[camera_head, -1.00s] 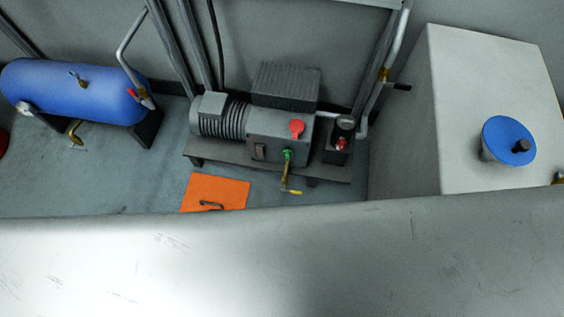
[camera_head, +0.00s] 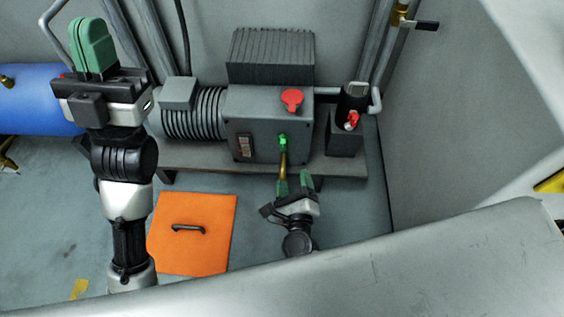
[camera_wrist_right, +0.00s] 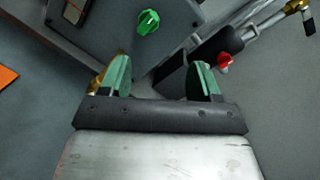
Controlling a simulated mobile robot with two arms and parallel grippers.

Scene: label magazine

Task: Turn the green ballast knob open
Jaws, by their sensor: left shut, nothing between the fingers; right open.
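The green ballast knob (camera_head: 283,141) is on the front face of the grey pump box (camera_head: 262,115), above a brass pipe. It also shows in the right wrist view (camera_wrist_right: 148,21), ahead of the fingers near the top edge. My right gripper (camera_head: 294,182) is open and empty, below the knob and apart from it. Its two green fingers are spread in the right wrist view (camera_wrist_right: 160,78). The brass pipe is beside its left finger; I cannot tell whether they touch. My left gripper (camera_head: 92,45) is shut and empty, raised at the left, far from the knob.
An orange mat (camera_head: 218,240) with a black handle lies on the floor.

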